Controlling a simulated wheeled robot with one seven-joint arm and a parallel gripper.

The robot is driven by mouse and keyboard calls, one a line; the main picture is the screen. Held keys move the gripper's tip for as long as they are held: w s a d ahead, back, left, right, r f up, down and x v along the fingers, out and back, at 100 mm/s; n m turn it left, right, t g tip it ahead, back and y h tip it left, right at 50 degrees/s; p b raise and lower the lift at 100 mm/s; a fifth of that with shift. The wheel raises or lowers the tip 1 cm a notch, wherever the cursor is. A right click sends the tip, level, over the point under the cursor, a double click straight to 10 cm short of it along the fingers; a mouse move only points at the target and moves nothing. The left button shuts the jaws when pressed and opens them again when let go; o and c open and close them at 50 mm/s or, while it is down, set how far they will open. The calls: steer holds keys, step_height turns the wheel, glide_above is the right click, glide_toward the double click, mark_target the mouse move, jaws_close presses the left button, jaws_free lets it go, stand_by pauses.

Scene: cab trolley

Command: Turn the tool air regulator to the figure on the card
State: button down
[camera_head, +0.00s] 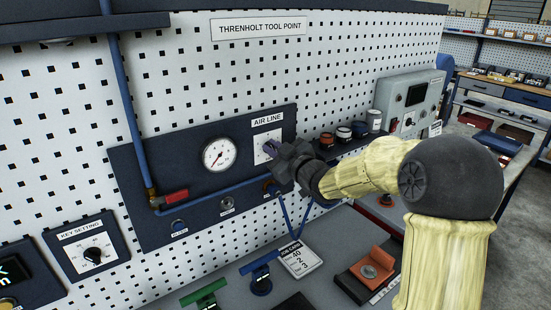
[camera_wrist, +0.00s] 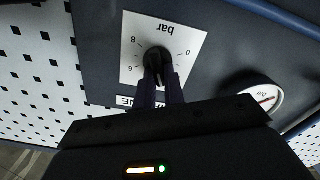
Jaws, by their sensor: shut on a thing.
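The air regulator knob (camera_wrist: 155,57) is black and sits on a white square dial plate (camera_wrist: 130,45) marked "bar", upside down in the wrist view, with figures including 0, 6 and 8. My gripper (camera_wrist: 160,82) is shut on the knob, and its fingers hide part of the dial. In the head view my gripper (camera_head: 277,157) is at the plate (camera_head: 260,142) under the "AIR LINE" label and covers the knob. The round pressure gauge (camera_head: 219,154) is left of it; its fine reading is unclear. The card (camera_head: 297,259) lies on the bench, seemingly showing 40, 2 and 3.
A red-handled valve (camera_head: 176,196) and blue pipe are left of the gauge. A key setting dial (camera_head: 92,255) is at lower left. Blue (camera_head: 261,275) and green (camera_head: 205,296) T-handles and an orange block (camera_head: 375,262) stand on the bench. Jars (camera_head: 344,132) stand right of my gripper.

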steer(key=shift+d+n, duration=0.1)
steer(key=shift+n, duration=0.2)
steer(key=c, duration=1.5)
jaws_free()
steer(key=shift+w, duration=0.1)
steer(key=shift+s+d+f+b, duration=0.1)
steer(key=shift+s+d+b, duration=0.2)
steer(key=shift+s+b, duration=0.15)
steer(key=b+v, duration=0.2)
steer(key=v, duration=1.4)
steer(key=shift+s+b, duration=0.2)
steer(key=shift+b, duration=0.15)
steer(key=shift+d, duration=0.1)
